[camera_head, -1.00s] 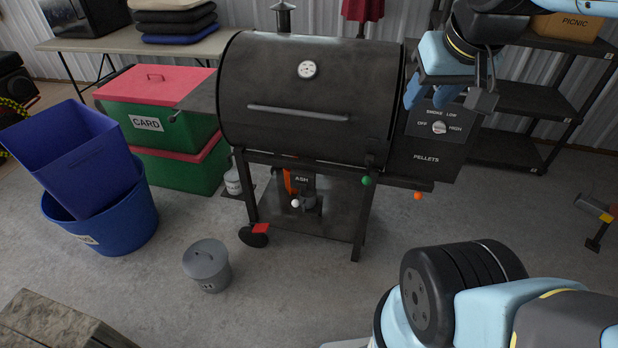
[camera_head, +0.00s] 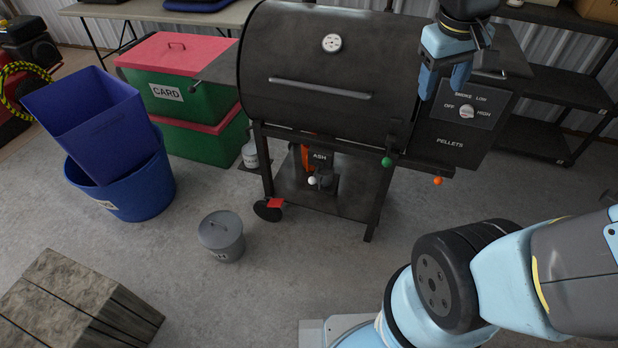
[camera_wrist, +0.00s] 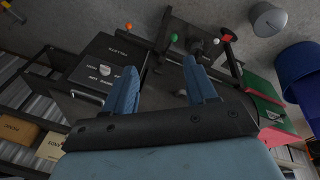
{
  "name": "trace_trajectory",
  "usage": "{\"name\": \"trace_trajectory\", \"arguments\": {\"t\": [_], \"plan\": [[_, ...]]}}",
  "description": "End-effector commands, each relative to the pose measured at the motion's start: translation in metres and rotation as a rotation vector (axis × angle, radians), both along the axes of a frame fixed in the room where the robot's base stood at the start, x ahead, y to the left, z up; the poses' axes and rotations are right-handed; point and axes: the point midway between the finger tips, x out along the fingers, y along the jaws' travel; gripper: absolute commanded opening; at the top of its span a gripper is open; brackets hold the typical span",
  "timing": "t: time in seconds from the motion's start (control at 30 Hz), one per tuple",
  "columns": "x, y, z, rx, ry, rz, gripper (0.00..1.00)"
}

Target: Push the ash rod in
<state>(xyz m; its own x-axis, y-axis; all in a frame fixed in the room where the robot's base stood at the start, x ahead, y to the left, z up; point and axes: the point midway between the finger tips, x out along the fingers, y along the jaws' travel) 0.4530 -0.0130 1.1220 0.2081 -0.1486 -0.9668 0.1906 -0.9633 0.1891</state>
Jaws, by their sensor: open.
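The ash rod shows as a white knob (camera_head: 312,181) low under the smoker grill (camera_head: 310,80), in front of the ash box with the ASH label (camera_head: 320,157). How far it sticks out I cannot tell. In the wrist view the white knob (camera_wrist: 216,41) is at the upper right, beyond the fingers. My gripper (camera_head: 443,88) is open and empty, pointing down by the grill's right end, near the pellet hopper (camera_head: 455,140). It is above and to the right of the rod. In the wrist view its two blue fingers (camera_wrist: 160,82) are spread apart.
A green knob (camera_head: 387,161) and an orange knob (camera_head: 437,181) sit along the grill's lower front, right of the rod. Blue bins (camera_head: 135,190) stand left. The floor before the grill is mostly clear.

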Motion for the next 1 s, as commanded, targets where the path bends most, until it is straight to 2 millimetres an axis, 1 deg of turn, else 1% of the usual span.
{"name": "trace_trajectory", "arguments": {"t": [0.03,0.1,0.37,0.57,0.87,1.0], "plan": [[0.008,0.002,-0.009,-0.03,0.038,0.024,0.56],[0.019,0.004,-0.019,-0.076,0.081,0.056,0.56],[0.056,0.014,-0.062,-0.258,0.232,0.187,0.56],[0.082,0.027,-0.098,-0.414,0.329,0.298,0.56],[0.116,0.053,-0.155,-0.665,0.445,0.479,0.56],[0.131,0.068,-0.183,-0.79,0.484,0.571,0.56]]}}
